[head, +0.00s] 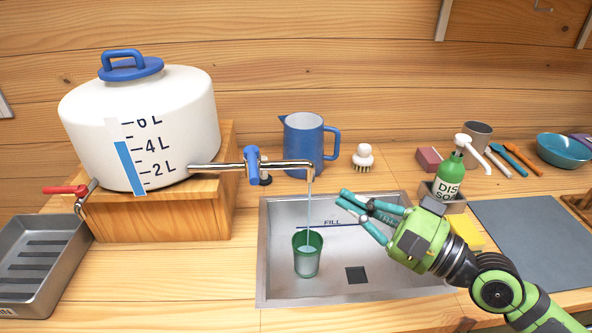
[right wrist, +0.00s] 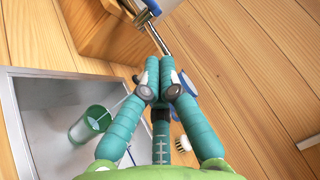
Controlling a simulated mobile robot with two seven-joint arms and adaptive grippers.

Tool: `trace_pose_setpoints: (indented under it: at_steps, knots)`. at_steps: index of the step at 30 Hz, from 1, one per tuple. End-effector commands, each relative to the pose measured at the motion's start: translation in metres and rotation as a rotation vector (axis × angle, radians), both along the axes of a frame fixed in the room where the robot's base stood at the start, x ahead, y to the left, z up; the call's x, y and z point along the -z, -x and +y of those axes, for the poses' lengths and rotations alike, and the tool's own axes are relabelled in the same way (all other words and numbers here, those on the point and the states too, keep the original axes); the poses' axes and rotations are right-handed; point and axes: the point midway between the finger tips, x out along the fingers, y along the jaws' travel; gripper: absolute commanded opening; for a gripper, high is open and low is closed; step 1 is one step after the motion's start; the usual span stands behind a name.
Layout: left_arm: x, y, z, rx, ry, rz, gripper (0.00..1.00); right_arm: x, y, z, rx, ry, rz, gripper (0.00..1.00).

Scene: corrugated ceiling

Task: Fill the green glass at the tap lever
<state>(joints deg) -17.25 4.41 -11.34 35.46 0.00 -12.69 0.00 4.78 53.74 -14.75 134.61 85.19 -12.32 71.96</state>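The green glass (head: 307,264) stands upright in the sink under the spout of the tap (head: 285,165). A thin stream of water (head: 309,212) runs from the spout into it, and pale water shows inside. The glass also shows in the right wrist view (right wrist: 90,124). The blue tap lever (head: 252,164) stands upright on the pipe from the white water tank (head: 180,110). My right gripper (head: 343,199) hangs over the sink, right of the stream and apart from glass and lever. Its fingertips meet with nothing between them in the right wrist view (right wrist: 160,66). My left gripper is out of view.
A blue jug (head: 303,145) stands behind the spout, with a scrub brush (head: 363,157) beside it. A second valve with a red handle (head: 66,190) is on the tank's left. A green soap bottle (head: 449,175) stands near my right arm. The sink floor (head: 400,275) is clear right of the glass.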

Motion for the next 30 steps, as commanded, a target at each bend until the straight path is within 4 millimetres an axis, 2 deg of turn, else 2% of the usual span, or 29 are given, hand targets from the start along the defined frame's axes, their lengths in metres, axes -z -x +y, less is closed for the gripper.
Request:
trace_pose_setpoints:
  at_steps: [1,3,14,21,30]
  knots:
    - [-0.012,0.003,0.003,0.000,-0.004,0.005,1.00,-0.009,-0.004,0.005,-0.001,-0.004,-0.001,0.00]
    - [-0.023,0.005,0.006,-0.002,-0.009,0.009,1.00,-0.012,-0.010,0.015,-0.004,-0.005,-0.001,0.00]
    - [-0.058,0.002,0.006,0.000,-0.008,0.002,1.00,-0.019,-0.055,0.071,-0.002,-0.002,-0.002,0.00]
    - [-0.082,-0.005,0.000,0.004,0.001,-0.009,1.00,-0.023,-0.052,0.101,-0.001,0.002,0.001,0.00]
    - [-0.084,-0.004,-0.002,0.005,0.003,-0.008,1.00,-0.021,-0.051,0.109,0.000,0.004,-0.002,0.00]
